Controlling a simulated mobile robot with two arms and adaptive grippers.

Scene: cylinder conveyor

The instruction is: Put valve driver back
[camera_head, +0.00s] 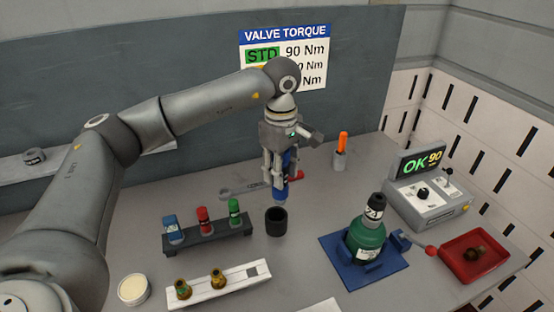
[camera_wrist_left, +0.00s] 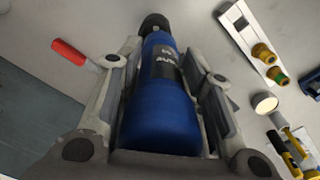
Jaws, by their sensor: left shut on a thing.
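My left gripper (camera_head: 281,178) is shut on the blue valve driver (camera_head: 291,164) and holds it roughly upright above the table. In the left wrist view the driver's blue body (camera_wrist_left: 160,112) with a dark label lies between the two fingers. A black round cup (camera_head: 277,222) stands on the table just below the driver's tip in the head view. The tip appears above the cup's rim, not inside it. A black round end shows beyond the driver in the wrist view; I cannot tell if it is the cup. My right gripper is not in view.
A dark rack (camera_head: 208,241) with blue, red and green-capped pieces stands left of the cup. A white tray (camera_head: 240,290) holds brass valves. A green cylinder (camera_head: 366,243) sits in a blue stand. A tester (camera_head: 428,200) reads "OK 90". A red tray (camera_head: 462,272) holds a brass piece.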

